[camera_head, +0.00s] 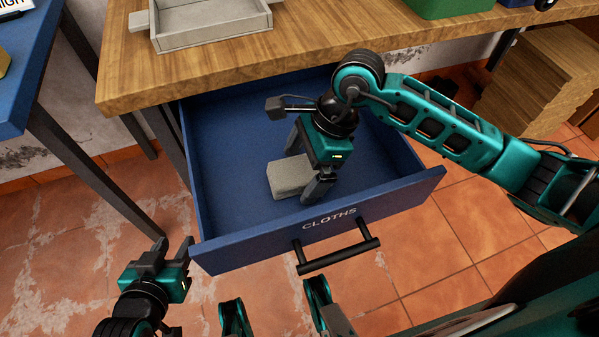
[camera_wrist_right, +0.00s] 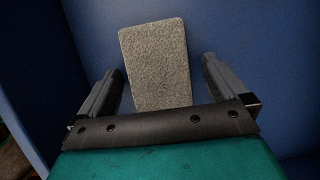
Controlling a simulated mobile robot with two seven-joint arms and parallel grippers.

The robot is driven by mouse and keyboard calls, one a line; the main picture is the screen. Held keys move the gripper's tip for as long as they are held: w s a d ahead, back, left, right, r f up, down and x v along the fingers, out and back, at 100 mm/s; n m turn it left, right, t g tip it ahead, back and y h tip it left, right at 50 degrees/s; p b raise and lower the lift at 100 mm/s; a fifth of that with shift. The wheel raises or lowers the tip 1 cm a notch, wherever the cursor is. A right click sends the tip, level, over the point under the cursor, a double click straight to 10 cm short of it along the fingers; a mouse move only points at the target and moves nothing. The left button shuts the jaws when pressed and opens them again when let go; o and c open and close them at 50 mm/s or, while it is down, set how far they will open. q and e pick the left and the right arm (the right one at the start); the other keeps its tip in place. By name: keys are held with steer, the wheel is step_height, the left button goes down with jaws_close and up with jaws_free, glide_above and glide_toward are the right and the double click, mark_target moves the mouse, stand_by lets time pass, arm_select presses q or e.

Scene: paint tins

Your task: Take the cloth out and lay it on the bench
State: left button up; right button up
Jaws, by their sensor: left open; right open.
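A folded grey cloth (camera_head: 289,179) lies on the floor of the open blue drawer (camera_head: 225,165) marked CLOTHS. In the right wrist view the cloth (camera_wrist_right: 156,65) shows between and beyond the fingers. My right gripper (camera_head: 305,172) reaches down into the drawer, open, with its fingers on either side of the cloth; I cannot tell whether they touch it. It also shows in the right wrist view (camera_wrist_right: 160,92). My left gripper (camera_head: 168,254) is open and empty, outside the drawer at its front left. The wooden bench (camera_head: 310,45) is above the drawer.
A grey tray (camera_head: 212,38) stands on the bench at the left, and a green container (camera_head: 445,8) at the back right. The bench top between them is clear. The drawer's black handle (camera_head: 338,256) sticks out in front. A blue table (camera_head: 25,75) is at the left.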

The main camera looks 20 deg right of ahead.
steer(key=shift+c, duration=0.3)
steer(key=c, duration=1)
